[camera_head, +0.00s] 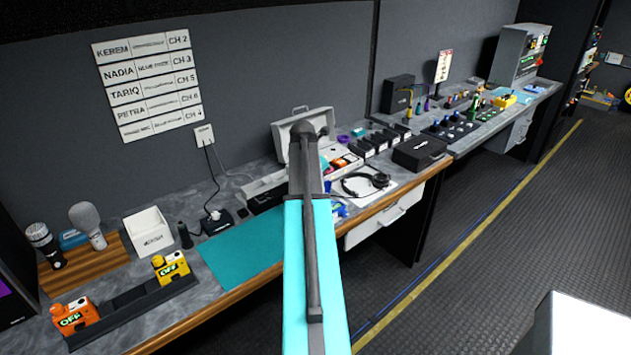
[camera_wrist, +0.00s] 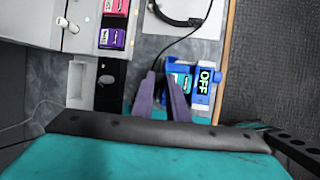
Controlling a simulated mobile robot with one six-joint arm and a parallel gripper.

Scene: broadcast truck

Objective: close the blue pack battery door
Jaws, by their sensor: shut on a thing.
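The blue pack (camera_wrist: 206,82) lies near the counter's front edge in the wrist view, with its screen reading OFF. A teal-labelled part (camera_wrist: 182,80) shows beside the screen, on the side toward my gripper. The pack also shows in the head view as a small blue shape (camera_head: 341,210), partly hidden by my arm. My gripper (camera_wrist: 162,78) is at the pack's left side, its two purple-grey fingers pointing up in the picture. It is shut on the blue pack battery door, though the fingers hide most of the door and its exact angle cannot be told.
A headset (camera_head: 365,183) lies on a white sheet right of my arm, its cable running close to my fingers. Pink and purple labelled batteries (camera_wrist: 112,38) sit in a tray. A teal mat (camera_head: 243,250) is clear. The aisle floor (camera_head: 470,240) is open.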

